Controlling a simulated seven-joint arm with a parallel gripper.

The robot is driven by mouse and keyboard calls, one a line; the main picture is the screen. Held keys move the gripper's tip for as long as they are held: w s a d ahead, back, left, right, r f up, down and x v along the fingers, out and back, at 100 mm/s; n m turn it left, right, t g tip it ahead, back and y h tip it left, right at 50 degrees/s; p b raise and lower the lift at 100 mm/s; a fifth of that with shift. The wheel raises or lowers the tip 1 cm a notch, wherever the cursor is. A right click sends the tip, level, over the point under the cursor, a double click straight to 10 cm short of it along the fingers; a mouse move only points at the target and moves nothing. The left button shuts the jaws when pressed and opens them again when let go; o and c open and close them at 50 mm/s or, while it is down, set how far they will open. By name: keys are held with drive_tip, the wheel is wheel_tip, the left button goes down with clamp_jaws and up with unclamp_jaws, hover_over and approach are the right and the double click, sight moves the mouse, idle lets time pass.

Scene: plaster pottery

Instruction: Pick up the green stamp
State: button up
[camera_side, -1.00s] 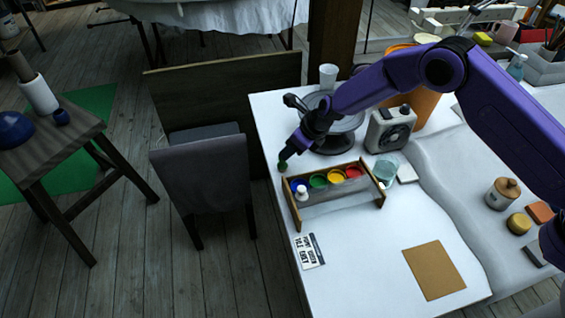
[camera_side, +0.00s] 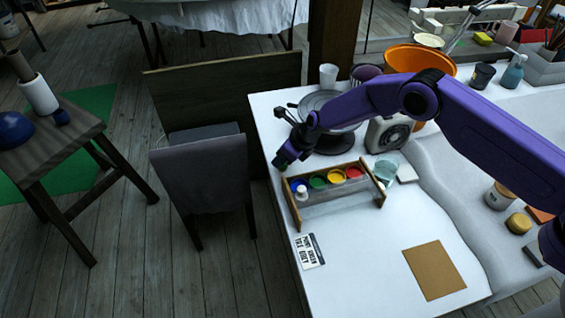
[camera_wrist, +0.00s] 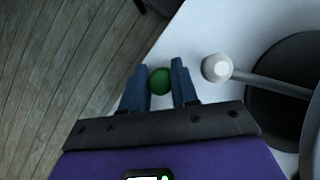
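The green stamp shows as a round green knob (camera_wrist: 160,80) in the wrist view. It sits between the two blue fingers of my gripper (camera_wrist: 160,76), near their tips. In the side view my gripper (camera_side: 281,163) is low over the white table's left edge, behind the paint box. There it hides the stamp. I cannot tell whether the stamp touches the table.
The wooden paint box (camera_side: 335,199) with several colour pots is just right of my gripper. A wheel with a grey disc (camera_side: 325,104) and a round-ended lever (camera_wrist: 217,68) stands close by. The table's front has clear room around a brown board (camera_side: 434,270).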

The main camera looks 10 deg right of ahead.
drive_tip(key=shift+f, duration=0.1)
clamp_jaws()
drive_tip(key=shift+r, duration=0.5)
wheel_tip(320, 180, up, 2)
drive_tip(key=shift+r, duration=0.25)
drive_tip(key=s+d+r, duration=0.7)
drive_tip(key=s+r, duration=0.2)
drive_tip(key=s, duration=0.2)
drive_tip(key=shift+s+d+r, duration=0.25)
drive_tip(key=shift+s+r, duration=0.1)
drive_tip(key=shift+s, duration=0.05)
